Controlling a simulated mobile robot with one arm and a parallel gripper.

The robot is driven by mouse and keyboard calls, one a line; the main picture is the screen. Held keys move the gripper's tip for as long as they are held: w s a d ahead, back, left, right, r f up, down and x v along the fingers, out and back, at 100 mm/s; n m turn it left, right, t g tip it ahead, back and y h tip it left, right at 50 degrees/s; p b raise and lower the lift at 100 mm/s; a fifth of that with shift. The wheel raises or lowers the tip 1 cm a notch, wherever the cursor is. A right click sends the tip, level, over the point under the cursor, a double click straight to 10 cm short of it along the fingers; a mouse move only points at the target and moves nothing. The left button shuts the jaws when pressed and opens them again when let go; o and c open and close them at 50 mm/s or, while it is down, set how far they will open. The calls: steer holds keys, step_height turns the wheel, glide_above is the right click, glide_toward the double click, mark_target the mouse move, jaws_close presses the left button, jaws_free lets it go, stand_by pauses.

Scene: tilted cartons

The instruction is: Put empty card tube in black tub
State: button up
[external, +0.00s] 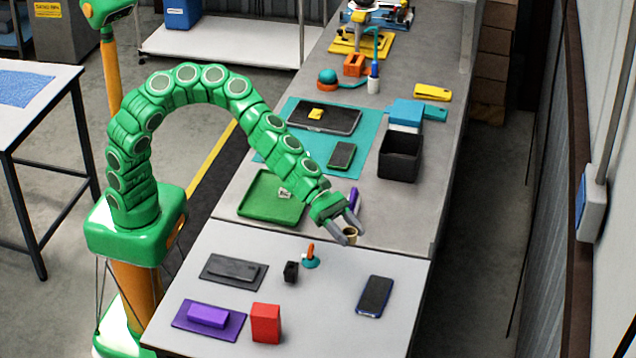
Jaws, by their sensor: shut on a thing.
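My gripper (351,232) is at the end of the green arm, low over the grey bench near the seam between its two tops. Its two grey fingers are shut on a small tan card tube (350,237). The tube is partly hidden by the fingers, and I cannot tell whether it touches the bench. The black tub (401,167) stands open-topped farther back on the bench, up and to the right of my gripper.
A purple item (353,198) is just behind my gripper. A blue box (406,112) stands behind the tub. A teal-and-orange object (311,260) is in front.

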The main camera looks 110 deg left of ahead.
steer(key=s+d+f+m+g+h, duration=0.2)
steer(key=s+m+g, duration=0.2)
steer(key=s, duration=0.8)
steer(key=s+d+f+m+g+h, duration=0.2)
steer(key=s+m+g, duration=0.1)
steer(key=s, duration=0.8)
steer(key=s+d+f+m+g+h, duration=0.2)
steer(key=s+m+g, duration=0.2)
steer(key=s, duration=0.8)
glide_above(256, 295)
steer(key=d, duration=0.2)
steer(key=f, duration=0.7)
steer(key=shift+s+a+f, duration=0.1)
steer(key=shift+s+f, duration=0.15)
steer(key=shift+f, duration=0.15)
steer(key=shift+w+d+f, duration=0.3)
steer(key=shift+w+f, duration=0.35)
steer(key=shift+f, duration=1.65)
steer(key=shift+f, duration=0.1)
steer(key=o, duration=1)
